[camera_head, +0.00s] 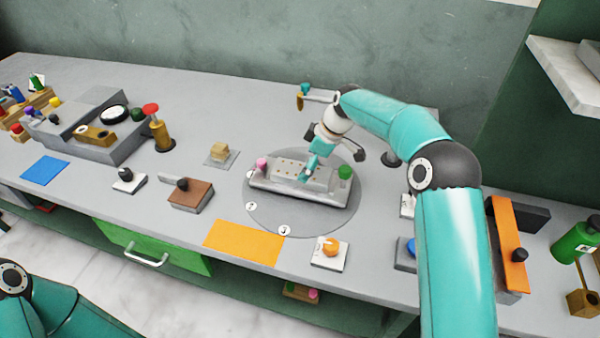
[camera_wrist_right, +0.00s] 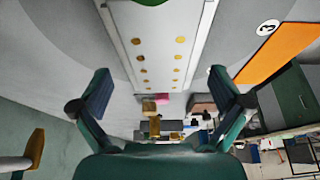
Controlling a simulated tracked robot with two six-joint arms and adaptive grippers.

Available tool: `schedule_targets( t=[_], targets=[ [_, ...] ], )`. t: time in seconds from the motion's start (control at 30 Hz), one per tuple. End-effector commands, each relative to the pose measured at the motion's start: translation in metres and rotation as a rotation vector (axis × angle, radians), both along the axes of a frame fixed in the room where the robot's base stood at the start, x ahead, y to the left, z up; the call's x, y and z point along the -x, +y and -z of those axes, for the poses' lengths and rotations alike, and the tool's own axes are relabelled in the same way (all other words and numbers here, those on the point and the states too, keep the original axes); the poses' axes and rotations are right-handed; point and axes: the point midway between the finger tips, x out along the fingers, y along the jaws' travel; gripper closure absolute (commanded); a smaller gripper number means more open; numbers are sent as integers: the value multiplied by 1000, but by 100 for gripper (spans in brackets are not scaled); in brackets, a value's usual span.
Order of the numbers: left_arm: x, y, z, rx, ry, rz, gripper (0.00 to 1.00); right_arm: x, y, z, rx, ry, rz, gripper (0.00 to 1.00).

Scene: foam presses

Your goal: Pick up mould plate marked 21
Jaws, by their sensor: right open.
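No mark reading 21 is legible in either view, so I cannot tell which piece bears it. A long light-grey block (camera_head: 325,186) lies on the round turntable (camera_head: 262,216), with brass dots on top, a pink knob (camera_head: 262,164) at its left end and a green knob (camera_head: 344,172) at its right. My right gripper (camera_head: 314,163) is over the block's middle. In the right wrist view its fingers (camera_wrist_right: 159,92) are spread wide and empty, with the dotted block (camera_wrist_right: 158,35) beyond them. I cannot tell whether they touch it. My left gripper is out of view.
An orange mat (camera_head: 243,243) and a white tile with an orange knob (camera_head: 330,252) lie in front of the turntable. A brown block (camera_head: 191,197) is to its left, a grey press (camera_head: 90,125) farther left. An orange bar (camera_head: 508,244) is at right.

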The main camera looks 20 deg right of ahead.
Motion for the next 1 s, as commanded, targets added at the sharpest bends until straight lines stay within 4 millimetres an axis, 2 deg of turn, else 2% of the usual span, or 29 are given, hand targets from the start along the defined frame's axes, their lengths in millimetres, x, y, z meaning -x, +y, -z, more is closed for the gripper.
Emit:
schedule_targets(
  t=[0.03, 0.2, 0.5, 1.0],
  targets=[
    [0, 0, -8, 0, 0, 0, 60, -3, 4, 4, 0, 4, -2, 0],
    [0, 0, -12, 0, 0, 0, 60, -8, 10, 24, 0, 2, 1, 0],
    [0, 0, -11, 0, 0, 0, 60, -9, 11, 29, 0, 0, 1, 2],
    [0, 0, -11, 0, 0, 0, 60, -9, 11, 29, 1, -1, 0, 85]
  ],
)
